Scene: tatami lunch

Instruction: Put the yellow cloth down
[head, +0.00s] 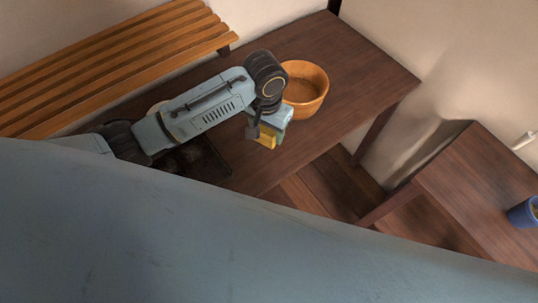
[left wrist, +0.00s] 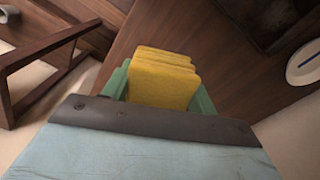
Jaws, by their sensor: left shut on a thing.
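The yellow cloth (head: 267,141) is a small folded stack held in my left gripper (head: 270,133), over the front edge of the dark wooden table (head: 345,60). In the left wrist view the cloth (left wrist: 163,80) sits between the green fingers of my left gripper (left wrist: 160,88), which are shut on its sides. The table top shows beyond it, and I cannot tell exactly how high the cloth is above it. My right gripper is not in view.
An orange bowl (head: 305,88) stands on the table just beyond my left gripper. A dark tray (head: 212,160) lies partly under my left arm. A slatted bench (head: 110,60) is behind. A second table (head: 480,185) with a blue cup (head: 524,212) is at right. The table's right end is clear.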

